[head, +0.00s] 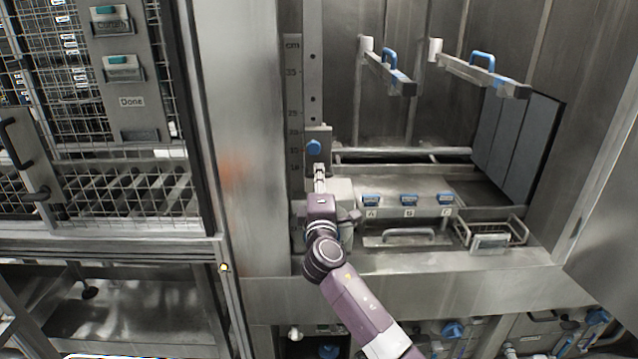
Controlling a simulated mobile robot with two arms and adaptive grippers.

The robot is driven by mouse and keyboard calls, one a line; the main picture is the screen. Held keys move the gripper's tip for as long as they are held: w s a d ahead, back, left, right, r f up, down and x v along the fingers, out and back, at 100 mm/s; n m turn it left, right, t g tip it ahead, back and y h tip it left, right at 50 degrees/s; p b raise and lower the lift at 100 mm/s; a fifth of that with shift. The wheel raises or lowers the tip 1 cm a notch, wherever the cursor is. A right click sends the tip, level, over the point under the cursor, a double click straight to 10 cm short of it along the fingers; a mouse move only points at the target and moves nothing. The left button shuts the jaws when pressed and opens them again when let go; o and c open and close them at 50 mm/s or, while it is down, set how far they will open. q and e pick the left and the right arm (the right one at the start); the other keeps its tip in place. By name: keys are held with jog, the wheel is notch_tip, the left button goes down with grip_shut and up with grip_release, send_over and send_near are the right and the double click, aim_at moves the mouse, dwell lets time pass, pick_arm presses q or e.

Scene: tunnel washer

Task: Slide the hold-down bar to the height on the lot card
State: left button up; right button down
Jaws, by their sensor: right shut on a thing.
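The hold-down bar (400,154) appears to run right from this plate across the opening. My right gripper (320,178) is just below the knob, shut on what looks like the bar's slide; its fingers hide the exact grip. My left gripper is out of view. Which card is the lot card is unclear.
Below are a ledge with blue-topped blocks (409,199), a grey handle (408,234) and a wire basket (490,238) with a card. A mesh cage (110,200) with card holders (122,68) stands left.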

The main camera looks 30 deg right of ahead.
jog(key=shift+r, duration=0.25)
jog(key=c, duration=2.3)
grip_release()
jog(key=shift+f, duration=0.1)
jog(key=v, duration=1.2)
